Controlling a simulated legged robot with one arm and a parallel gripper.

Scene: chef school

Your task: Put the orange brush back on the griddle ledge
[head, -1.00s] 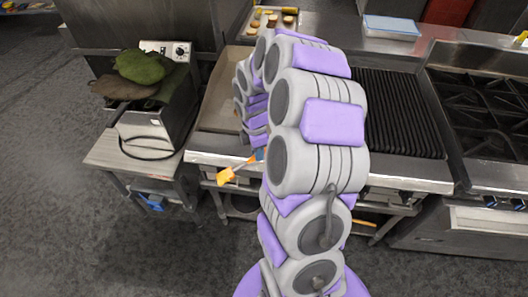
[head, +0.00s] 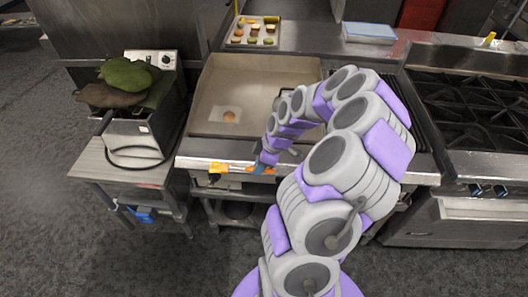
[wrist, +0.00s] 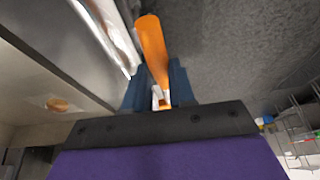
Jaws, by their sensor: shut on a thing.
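The orange brush (head: 218,168) is in my gripper, its orange end pointing left in the head view. In the wrist view the orange part (wrist: 151,45) sticks out beyond the blue fingers. My gripper (head: 262,164) is shut on the brush; its fingers also show in the wrist view (wrist: 158,88). The brush appears at the front edge of the griddle ledge (head: 215,148), roughly along it. I cannot tell whether it touches the ledge. The griddle (head: 255,80) is behind, with a small round orange-brown item (head: 229,114) on its plate.
A fryer (head: 135,135) with green and brown mitts (head: 127,77) stands on a side table to the left. A tray of food (head: 256,30) and a blue-lidded container (head: 369,32) are behind. A burner stove (head: 470,110) is at right. The ledge's top looks clear.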

